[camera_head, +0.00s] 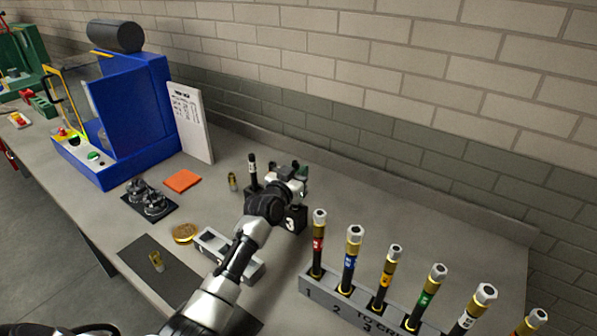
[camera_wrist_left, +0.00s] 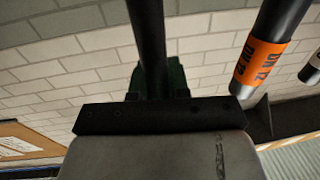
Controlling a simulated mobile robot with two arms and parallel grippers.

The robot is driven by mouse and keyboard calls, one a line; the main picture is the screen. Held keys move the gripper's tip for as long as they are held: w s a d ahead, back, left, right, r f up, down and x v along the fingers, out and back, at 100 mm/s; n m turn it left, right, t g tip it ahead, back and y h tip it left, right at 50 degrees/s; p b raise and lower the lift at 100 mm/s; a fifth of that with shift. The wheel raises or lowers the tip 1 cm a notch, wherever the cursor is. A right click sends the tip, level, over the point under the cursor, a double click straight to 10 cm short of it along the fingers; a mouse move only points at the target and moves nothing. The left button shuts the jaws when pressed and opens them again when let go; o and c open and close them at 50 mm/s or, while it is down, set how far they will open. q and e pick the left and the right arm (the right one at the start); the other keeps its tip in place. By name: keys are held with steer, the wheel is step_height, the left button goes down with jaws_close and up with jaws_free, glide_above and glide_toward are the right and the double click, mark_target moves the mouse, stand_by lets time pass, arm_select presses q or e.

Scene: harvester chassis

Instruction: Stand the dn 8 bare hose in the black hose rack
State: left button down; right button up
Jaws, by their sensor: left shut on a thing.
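My left gripper (camera_head: 298,178) is over the back of the bench, at the black hose rack (camera_head: 297,221). The rack is a dark block with a white 3 on it, mostly hidden behind my wrist. In the left wrist view the gripper (camera_wrist_left: 160,95) is shut on a plain black hose (camera_wrist_left: 148,40), which runs up out of the picture. In the head view this hose is hidden by the gripper. I cannot tell whether its lower end touches the rack. A black hose with a white label (camera_head: 252,168) stands left of my wrist. My right gripper does not show.
A thicker hose with an orange DN 12 label (camera_wrist_left: 262,60) is close beside the held hose. A grey numbered rack (camera_head: 325,300) with several capped hoses stands to the right. A blue machine (camera_head: 135,115), white sheet (camera_head: 190,122) and orange pad (camera_head: 182,181) are left.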

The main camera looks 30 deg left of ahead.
arm_select(q)
steer(key=shift+f+b, duration=1.4)
steer(key=shift+f, duration=0.4)
steer(key=c, duration=1)
jaws_free()
steer(key=shift+s, duration=0.1)
steer(key=s+b, duration=0.1)
steer(key=s, duration=0.6)
steer(key=shift+s, duration=0.15)
